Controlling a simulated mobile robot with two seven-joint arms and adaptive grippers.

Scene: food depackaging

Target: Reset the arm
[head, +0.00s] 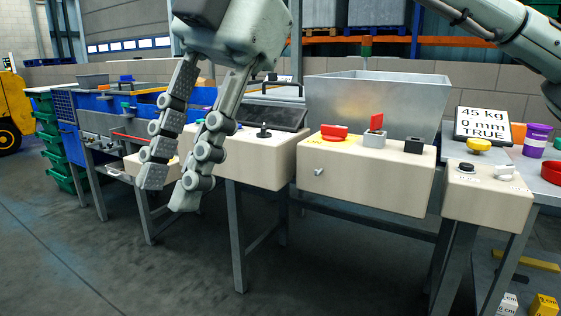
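My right gripper (170,184) hangs down from the top, left of the picture's middle. Its two jointed grey fingers are apart, with nothing between them, and the gap narrows towards the tips. It hangs in front of the worktables and hides part of them. A pale arm link of mine (500,32) crosses the top right corner. My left gripper is not in the picture.
A beige control box (365,185) with red switches stands before a metal hopper (365,100). Other boxes flank it, one with a joystick (264,131). A display (483,124) reads "45 kg 0 mm TRUE".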

